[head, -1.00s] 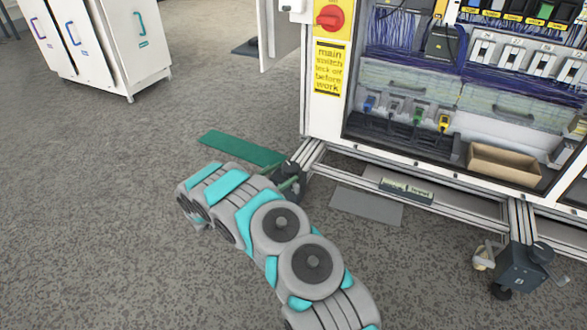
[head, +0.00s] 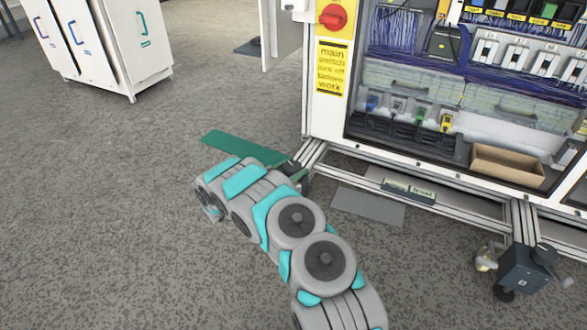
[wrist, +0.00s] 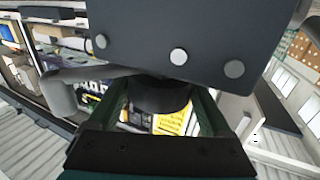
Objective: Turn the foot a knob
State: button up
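The foot A knob (wrist: 160,96) is a dark round knob beside a dark foot block (wrist: 190,40) with pale bolt heads. In the wrist view, the two dark green fingers of my gripper (wrist: 162,102) stand on either side of the knob. The knob fills the space between the fingertips, and they look closed on it. In the head view my grey and turquoise arm covers most of foot A at the frame's left corner, so the knob and the fingertips are largely hidden there.
The machine frame rail (head: 430,193) runs right to a second foot block (head: 520,268) with its own knob. A green strip (head: 240,148) lies behind my arm. White cabinets (head: 95,45) stand at the back left. Grey floor is clear at left.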

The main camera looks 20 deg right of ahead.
jog(key=c, duration=0.6)
jog(key=shift+c, duration=0.2)
jog(key=shift+m+g+p, duration=0.4)
jog(key=shift+g+p, duration=0.2)
jog(key=shift+p, duration=0.2)
jog(key=shift+a+r+m+g+p, duration=0.1)
jog(key=shift+m+g+p, duration=0.2)
jog(key=shift+g, duration=0.2)
jog(key=shift+m+g+h+p, duration=0.35)
jog(key=shift+m+g, duration=0.45)
jog(key=shift+g, duration=0.3)
jog(key=shift+s+f+m+g+b, duration=0.15)
jog(key=shift+m+g+b, duration=0.4)
jog(key=shift+g, duration=0.4)
jog(key=shift+w+f+m+g+b, duration=0.15)
jog(key=shift+m+g+b, duration=0.35)
jog(key=shift+g, duration=0.45)
jog(key=shift+s+r+m+g+b, duration=0.15)
jog(key=shift+r+m+g+b, duration=0.05)
jog(key=shift+m+g+b, duration=0.45)
jog(key=o, duration=1.2)
jog(key=shift+c, duration=0.2)
